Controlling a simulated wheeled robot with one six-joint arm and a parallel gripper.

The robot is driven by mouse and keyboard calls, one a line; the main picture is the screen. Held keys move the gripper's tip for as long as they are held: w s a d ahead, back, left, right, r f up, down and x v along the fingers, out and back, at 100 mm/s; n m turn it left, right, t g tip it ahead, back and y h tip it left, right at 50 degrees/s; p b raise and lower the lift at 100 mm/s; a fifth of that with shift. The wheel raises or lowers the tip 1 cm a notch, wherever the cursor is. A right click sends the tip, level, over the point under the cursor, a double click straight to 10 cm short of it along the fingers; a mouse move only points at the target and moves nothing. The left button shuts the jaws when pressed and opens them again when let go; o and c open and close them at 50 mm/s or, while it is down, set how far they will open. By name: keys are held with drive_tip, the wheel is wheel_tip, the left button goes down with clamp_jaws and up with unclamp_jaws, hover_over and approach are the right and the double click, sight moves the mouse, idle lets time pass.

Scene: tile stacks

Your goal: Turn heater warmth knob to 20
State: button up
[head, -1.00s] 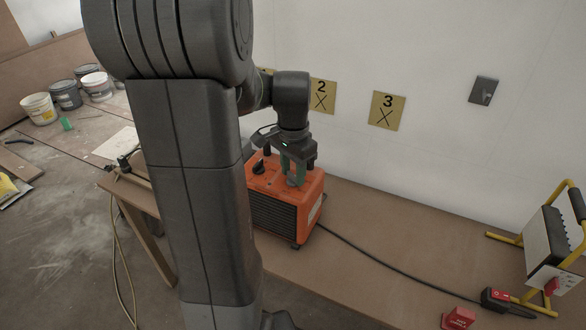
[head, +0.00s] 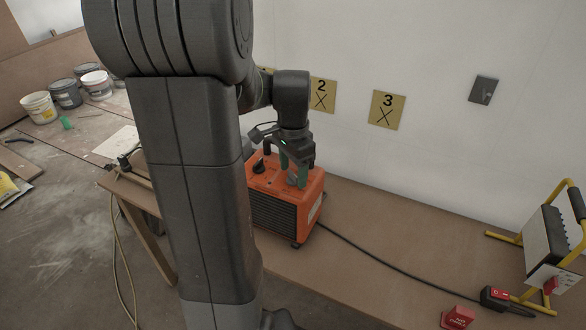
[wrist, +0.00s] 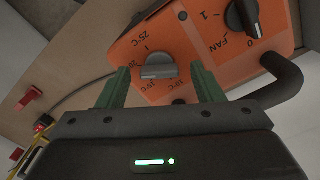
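The orange heater (head: 285,205) stands on the workbench. My gripper (wrist: 161,76), with green fingers, is open, one finger on each side of this knob. It also shows above the heater in the head view (head: 292,170). A gap shows between the fingers and the knob, and they do not grip it.
A black FAN knob (wrist: 243,17) sits on the same panel, right of the warmth knob in the wrist view. A dark handle (wrist: 275,82) curves close to the right finger. A cable (head: 385,262) crosses the bench (head: 400,225) to a power strip (head: 505,300) near a yellow-framed work lamp (head: 550,250).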

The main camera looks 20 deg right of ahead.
sight(293, 173)
wheel_tip(293, 173, up, 14)
idle(0.7)
drive_tip(key=shift+f, duration=0.15)
wheel_tip(293, 173, down, 14)
drive_tip(key=shift+r, duration=0.1)
idle(0.7)
drive_tip(key=shift+r, duration=0.15)
